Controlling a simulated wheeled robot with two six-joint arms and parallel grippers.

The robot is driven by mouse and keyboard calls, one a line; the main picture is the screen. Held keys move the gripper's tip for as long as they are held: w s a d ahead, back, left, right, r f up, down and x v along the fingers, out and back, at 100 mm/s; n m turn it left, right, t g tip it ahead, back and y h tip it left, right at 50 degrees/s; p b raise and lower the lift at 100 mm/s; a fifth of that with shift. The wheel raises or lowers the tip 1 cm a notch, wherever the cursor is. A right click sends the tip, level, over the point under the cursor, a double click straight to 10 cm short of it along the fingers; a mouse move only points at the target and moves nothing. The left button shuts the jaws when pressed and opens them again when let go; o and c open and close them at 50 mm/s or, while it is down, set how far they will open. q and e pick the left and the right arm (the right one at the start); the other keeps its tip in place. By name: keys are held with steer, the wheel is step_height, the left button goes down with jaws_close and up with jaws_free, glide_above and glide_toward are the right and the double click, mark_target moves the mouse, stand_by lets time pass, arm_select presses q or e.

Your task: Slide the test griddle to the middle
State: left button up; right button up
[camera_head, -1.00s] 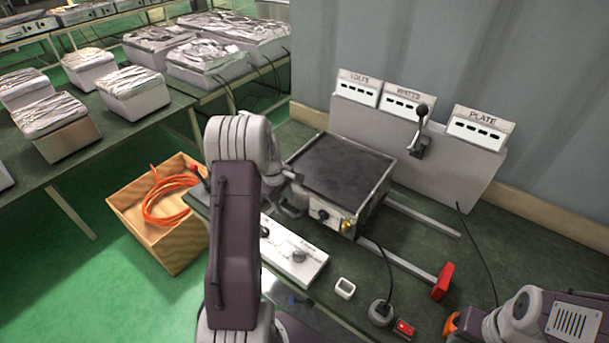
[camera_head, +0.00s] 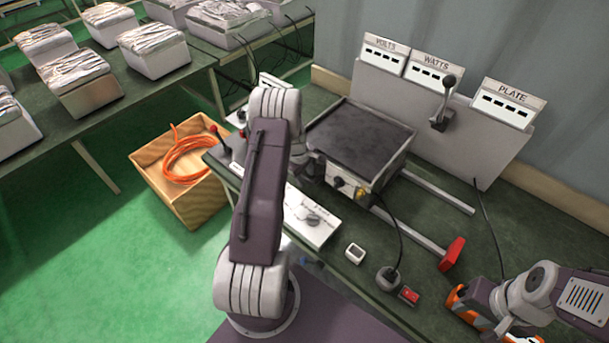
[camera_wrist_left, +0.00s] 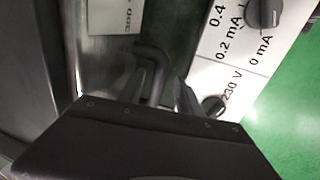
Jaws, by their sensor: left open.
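The test griddle (camera_head: 360,135) is a steel box with a dark flat top, at the left end of two metal rails on the bench. Its front has a knob and a yellow part. My left gripper (camera_head: 312,168) is at the griddle's left front side, mostly hidden behind my arm in the head view. In the left wrist view my left gripper (camera_wrist_left: 165,92) is open, with a dark bent handle (camera_wrist_left: 152,60) at its fingertips, apparently between them; contact is unclear. My right arm is at the lower right; its fingers are not clearly visible.
A red stop block (camera_head: 452,254) sits at the right end of the front rail. A white control panel (camera_head: 310,218), a small white frame (camera_head: 355,253) and a corded plug (camera_head: 388,280) lie in front. A meter board (camera_head: 430,110) with a lever stands behind. The rails right of the griddle are clear.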

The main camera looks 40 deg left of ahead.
arm_select(q)
steer(key=shift+a+f, duration=0.1)
jaws_close()
steer(key=shift+w, duration=0.1)
stand_by(1.1)
